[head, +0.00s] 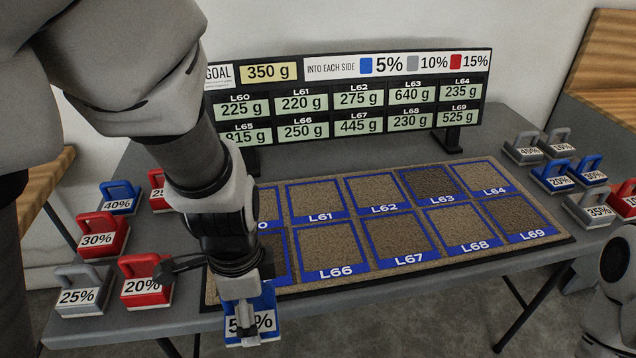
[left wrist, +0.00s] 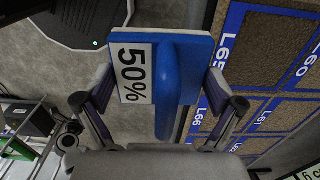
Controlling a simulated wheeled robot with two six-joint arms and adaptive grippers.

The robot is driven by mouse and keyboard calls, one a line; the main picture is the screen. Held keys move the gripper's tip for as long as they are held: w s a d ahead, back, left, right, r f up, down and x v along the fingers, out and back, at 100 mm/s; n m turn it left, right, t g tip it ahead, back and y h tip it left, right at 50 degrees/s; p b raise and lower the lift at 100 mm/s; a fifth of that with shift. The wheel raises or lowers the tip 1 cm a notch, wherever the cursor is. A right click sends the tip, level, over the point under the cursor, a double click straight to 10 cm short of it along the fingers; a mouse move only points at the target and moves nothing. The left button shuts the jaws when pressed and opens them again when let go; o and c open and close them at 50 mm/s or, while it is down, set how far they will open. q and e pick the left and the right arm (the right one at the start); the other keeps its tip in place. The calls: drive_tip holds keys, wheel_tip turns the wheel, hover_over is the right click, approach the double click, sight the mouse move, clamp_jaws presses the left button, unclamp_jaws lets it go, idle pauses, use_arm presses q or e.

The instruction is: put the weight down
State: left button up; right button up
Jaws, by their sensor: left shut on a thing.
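A blue weight (head: 265,312) labelled 50% is held by my left gripper (head: 240,292) at the table's front edge, by the near left corner of the soil tray (head: 420,262). In the left wrist view the blue weight (left wrist: 186,66) lies between the two fingers of my left gripper (left wrist: 160,98), which are shut on its handle. Floor shows beside it in that view. I cannot tell whether the weight touches anything below. My left arm hides part of the tray's left end. My right gripper is not in view.
At the table's left stand a blue 40% weight (head: 121,196), red 30% (head: 103,235), grey 25% (head: 82,290) and red 20% weight (head: 146,280). Several more weights, including a grey 35% (head: 590,208), stand at the right. A display board (head: 350,98) reads goal 350 g.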

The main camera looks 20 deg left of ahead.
use_arm(q)
drive_tip(key=w+a, duration=0.1)
drive_tip(key=w+p, duration=0.1)
drive_tip(key=shift+w+a+r, duration=0.3)
drive_tip(key=shift+w+a, duration=0.05)
drive_tip(key=shift+a, duration=0.05)
drive_tip(key=w+a, duration=0.2)
drive_tip(key=w, duration=0.1)
drive_tip(key=w+a+f, duration=0.1)
drive_tip(key=w, duration=0.3)
drive_tip(key=w+a, duration=0.2)
drive_tip(key=w, duration=0.1)
drive_tip(key=shift+w+a+f, duration=0.25)
drive_tip(key=shift+a, duration=0.1)
wheel_tip(320, 180, down, 3)
drive_tip(key=shift+f+b, duration=0.1)
drive_tip(key=shift+b, duration=0.45)
drive_tip(key=shift+w+f, duration=0.1)
drive_tip(key=shift+f, duration=0.2)
drive_tip(key=shift+r, duration=0.1)
drive_tip(key=o, duration=1)
drive_tip(key=shift+f, duration=0.2)
drive_tip(key=shift+r, duration=0.1)
